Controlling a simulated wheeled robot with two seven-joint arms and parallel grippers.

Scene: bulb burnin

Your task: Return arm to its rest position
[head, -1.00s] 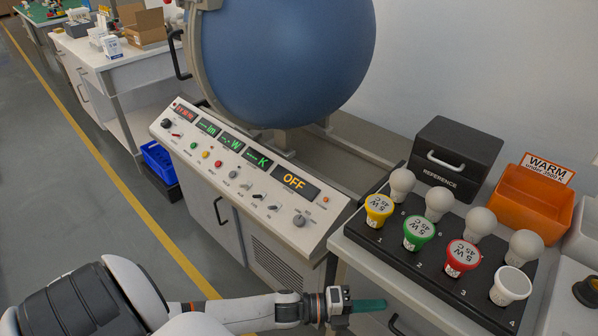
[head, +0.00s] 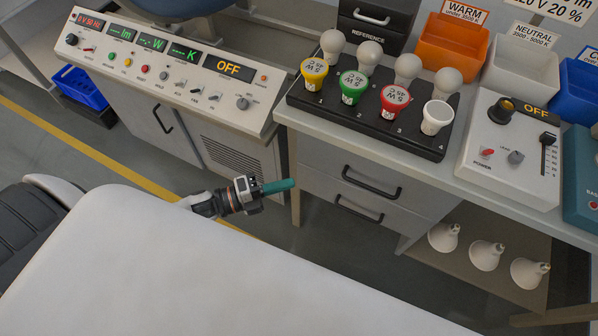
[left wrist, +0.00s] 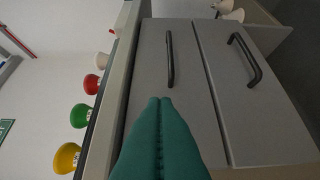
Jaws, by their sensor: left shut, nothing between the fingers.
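My left gripper (head: 279,186) has teal fingers that are closed together with nothing between them. In the head view it hangs in the gap in front of the bench, left of the drawers and below the bulb tray. In the left wrist view its fingers (left wrist: 163,105) point toward the grey drawer fronts, apart from them as far as I can tell. A white part of my own body covers the lower left of the head view. My right gripper is not in view.
A black tray (head: 372,130) holds several bulbs with yellow, green, red and white caps. Drawer handles (head: 371,182) stick out near the gripper. The control console (head: 170,85) reads OFF. White lamps (head: 486,255) lie on the lower shelf. Orange and white bins stand behind.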

